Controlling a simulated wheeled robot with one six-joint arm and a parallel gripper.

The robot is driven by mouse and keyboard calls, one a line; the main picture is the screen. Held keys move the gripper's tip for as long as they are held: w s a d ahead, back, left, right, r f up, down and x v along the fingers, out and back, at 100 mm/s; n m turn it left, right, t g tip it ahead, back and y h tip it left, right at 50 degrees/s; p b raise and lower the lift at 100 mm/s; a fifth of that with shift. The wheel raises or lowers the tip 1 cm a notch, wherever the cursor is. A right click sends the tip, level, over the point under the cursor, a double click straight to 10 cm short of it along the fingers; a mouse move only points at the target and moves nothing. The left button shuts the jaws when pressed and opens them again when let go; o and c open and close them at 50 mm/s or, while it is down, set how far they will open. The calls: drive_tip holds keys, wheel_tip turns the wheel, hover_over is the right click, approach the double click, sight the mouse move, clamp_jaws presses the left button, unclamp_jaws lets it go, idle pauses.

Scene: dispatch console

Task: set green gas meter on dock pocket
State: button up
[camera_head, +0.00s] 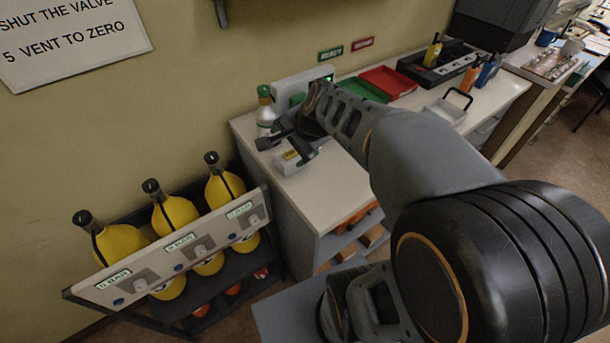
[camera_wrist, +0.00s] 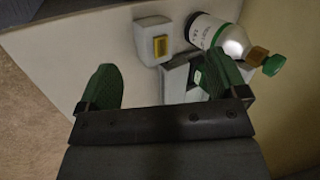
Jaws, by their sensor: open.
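A small green block (camera_head: 297,99) sits against the front of a pale dock unit (camera_head: 288,85) on the counter. It may be the green gas meter; my arm partly hides that spot and I cannot tell its seating. My gripper (camera_head: 300,145) is over the counter's near end, in front of the dock unit. In the wrist view its green-padded fingers (camera_wrist: 162,85) are spread apart with nothing held between them. A pale grey unit (camera_wrist: 177,85) lies beyond them, partly covered by the right finger. The pocket itself is not clearly visible.
A white box with a yellow button (camera_head: 289,161) stands below my gripper. A white bottle with a green cap (camera_head: 265,112) stands beside the dock unit. Green (camera_head: 362,90) and red (camera_head: 388,82) trays lie behind my arm. A rack of yellow cylinders (camera_head: 175,215) stands at left.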

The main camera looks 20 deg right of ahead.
drive_tip(key=s+a+f+n+g+h, duration=0.1)
drive_tip(key=s+f+n+g+h, duration=0.1)
drive_tip(key=s+n, duration=0.8)
drive_tip(key=n, duration=0.3)
drive_tip(key=shift+s+a+f+n+h, duration=0.15)
drive_tip(key=shift+s+f+n+h, duration=0.15)
drive_tip(key=shift+n+h, duration=0.1)
idle(1.8)
